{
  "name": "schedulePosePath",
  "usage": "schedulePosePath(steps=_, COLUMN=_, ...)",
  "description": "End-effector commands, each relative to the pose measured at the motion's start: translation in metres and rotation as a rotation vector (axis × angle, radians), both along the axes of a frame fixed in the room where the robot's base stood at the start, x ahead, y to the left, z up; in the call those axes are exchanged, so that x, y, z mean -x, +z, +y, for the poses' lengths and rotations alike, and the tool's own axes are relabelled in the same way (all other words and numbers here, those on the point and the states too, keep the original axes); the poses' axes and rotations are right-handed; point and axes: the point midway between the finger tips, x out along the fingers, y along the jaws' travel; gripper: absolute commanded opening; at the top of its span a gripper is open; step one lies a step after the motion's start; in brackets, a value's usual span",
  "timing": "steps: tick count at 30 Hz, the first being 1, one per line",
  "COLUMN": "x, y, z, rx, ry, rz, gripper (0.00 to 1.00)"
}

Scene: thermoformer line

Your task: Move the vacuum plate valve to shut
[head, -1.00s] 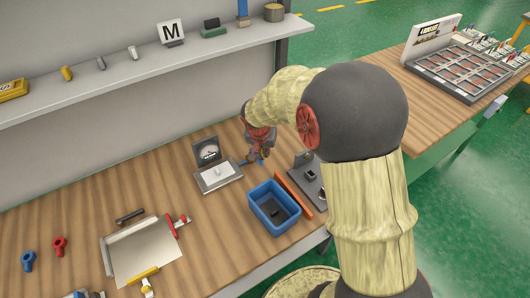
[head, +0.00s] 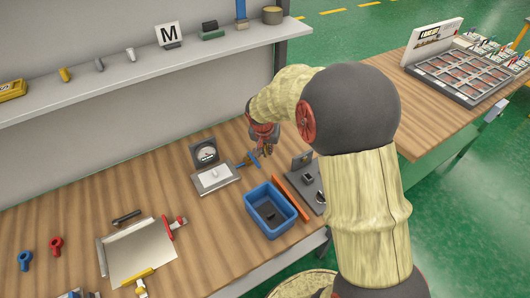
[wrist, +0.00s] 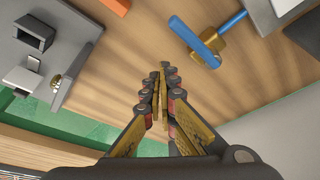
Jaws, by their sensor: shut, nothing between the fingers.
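The vacuum plate (head: 217,179) is a pale plate on the bench with a dial gauge (head: 205,152) behind it. Its valve is at the plate's right side, with a brass body (wrist: 209,46) on a blue pipe (wrist: 232,22). The blue valve handle (head: 254,160) lies crosswise to the pipe; it also shows in the wrist view (wrist: 190,33). My gripper (head: 268,151) is shut and empty, just right of the handle and apart from it. In the wrist view its fingertips (wrist: 166,68) are together over bare wood.
A sheet tray (head: 140,254) with coloured clamps lies front left. A shelf (head: 150,70) runs above the back of the bench.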

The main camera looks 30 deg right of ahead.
Motion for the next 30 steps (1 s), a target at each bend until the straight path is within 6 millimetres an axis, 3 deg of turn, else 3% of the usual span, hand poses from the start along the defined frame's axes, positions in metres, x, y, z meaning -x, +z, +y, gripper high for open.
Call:
schedulePosePath(steps=6, x=0.0, y=0.049, z=0.014, rx=0.001, ry=0.002, rz=-0.002, gripper=0.0)
schedulePosePath(steps=12, x=0.001, y=0.08, z=0.025, rx=0.002, ry=0.0, rz=0.001, gripper=0.0)
schedulePosePath(steps=18, x=0.002, y=0.093, z=0.03, rx=0.001, ry=-0.001, rz=0.002, gripper=0.0)
schedulePosePath(steps=30, x=0.002, y=0.095, z=0.03, rx=0.001, ry=-0.001, rz=0.003, gripper=0.0)
